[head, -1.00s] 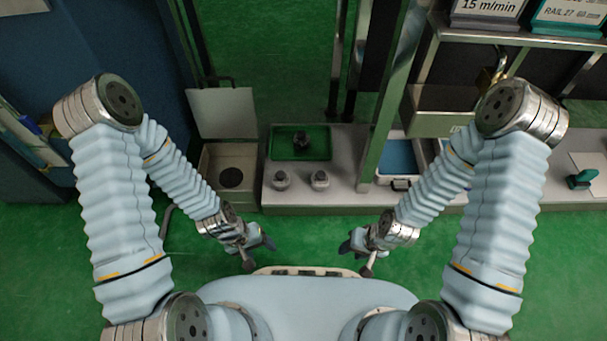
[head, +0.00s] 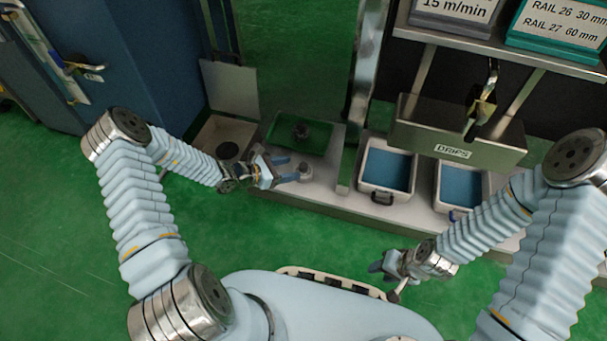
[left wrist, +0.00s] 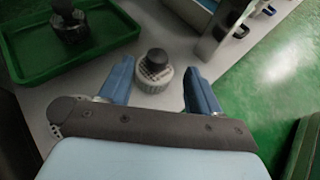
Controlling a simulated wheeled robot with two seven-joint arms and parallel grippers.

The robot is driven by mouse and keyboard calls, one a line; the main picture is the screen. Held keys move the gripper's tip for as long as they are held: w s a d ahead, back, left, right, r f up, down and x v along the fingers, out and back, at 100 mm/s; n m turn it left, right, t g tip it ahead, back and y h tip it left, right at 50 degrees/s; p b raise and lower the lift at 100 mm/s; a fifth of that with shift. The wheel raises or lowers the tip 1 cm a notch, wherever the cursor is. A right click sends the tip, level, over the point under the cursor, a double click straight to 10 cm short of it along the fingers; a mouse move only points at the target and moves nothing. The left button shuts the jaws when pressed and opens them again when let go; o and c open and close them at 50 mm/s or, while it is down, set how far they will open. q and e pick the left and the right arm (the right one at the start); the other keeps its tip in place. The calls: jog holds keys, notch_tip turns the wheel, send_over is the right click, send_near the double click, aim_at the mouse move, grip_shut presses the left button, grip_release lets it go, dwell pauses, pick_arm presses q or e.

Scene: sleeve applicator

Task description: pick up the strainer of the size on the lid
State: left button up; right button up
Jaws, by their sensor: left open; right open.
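A grey strainer with a dark knob on top (head: 304,172) stands on the pale bench, just beyond my left gripper's fingertips. My left gripper (head: 290,169) is open and empty, its blue fingers pointing right. In the left wrist view the same strainer (left wrist: 153,73) shows between and slightly ahead of the spread fingers (left wrist: 158,85), apart from both. A second, dark-topped piece (head: 301,131) sits in the green tray (head: 322,141). The other piece seen earlier on the bench is hidden by my left gripper. My right gripper (head: 384,277) is open and empty above the floor. No size marking is readable.
A pale bin (head: 240,127) with a raised panel (head: 230,88) is left of the tray. An upright metal post (head: 352,150) stands to the right. Beyond it are two blue-lined boxes (head: 378,193) (head: 461,190) under a "DRIPS" trough (head: 420,140). The floor in front is clear.

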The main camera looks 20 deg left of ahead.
aim_at(301, 167)
pick_arm(q)
jog(key=b+x, duration=0.1)
jog(key=x, duration=0.5)
jog(key=shift+w+f+b, duration=0.3)
jog(key=shift+f+b, duration=0.05)
jog(key=c, duration=1.1)
